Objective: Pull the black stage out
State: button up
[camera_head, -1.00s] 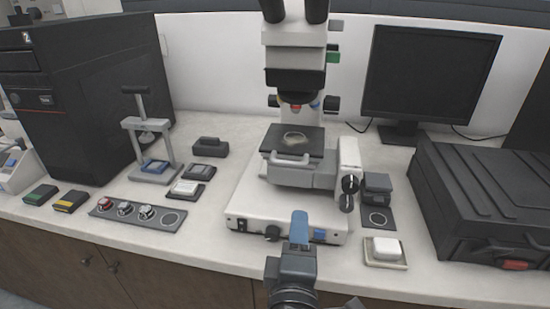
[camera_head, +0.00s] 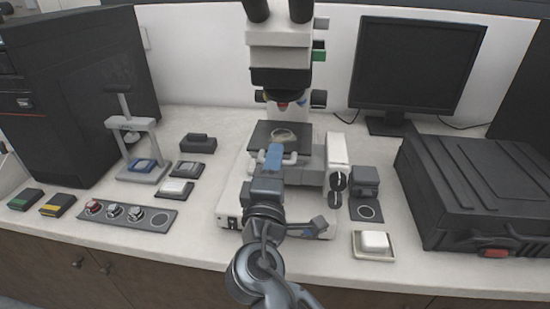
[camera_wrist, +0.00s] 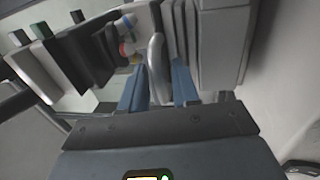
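The black stage (camera_head: 262,132) is a flat dark plate under the microscope's lens, with a round light spot on it. A light grey bar handle (camera_head: 290,159) sits at its front; it also shows in the wrist view (camera_wrist: 157,62). My gripper (camera_head: 274,153) has blue fingers and is at this handle, covering its middle in the head view. In the wrist view my gripper (camera_wrist: 159,85) is open, one finger on each side of the handle, with gaps visible. I cannot tell whether either finger touches it.
The white microscope base (camera_head: 232,195) lies under my arm. Black knobs (camera_head: 337,181) stand right of the stage. A white block in a tray (camera_head: 372,255) and a large black case (camera_head: 475,190) are further right. A grey strip with round pieces (camera_head: 125,215) lies left. The front counter edge is clear.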

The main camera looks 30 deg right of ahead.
jog(key=shift+w, duration=0.1)
jog(key=shift+c, duration=0.4)
grip_shut()
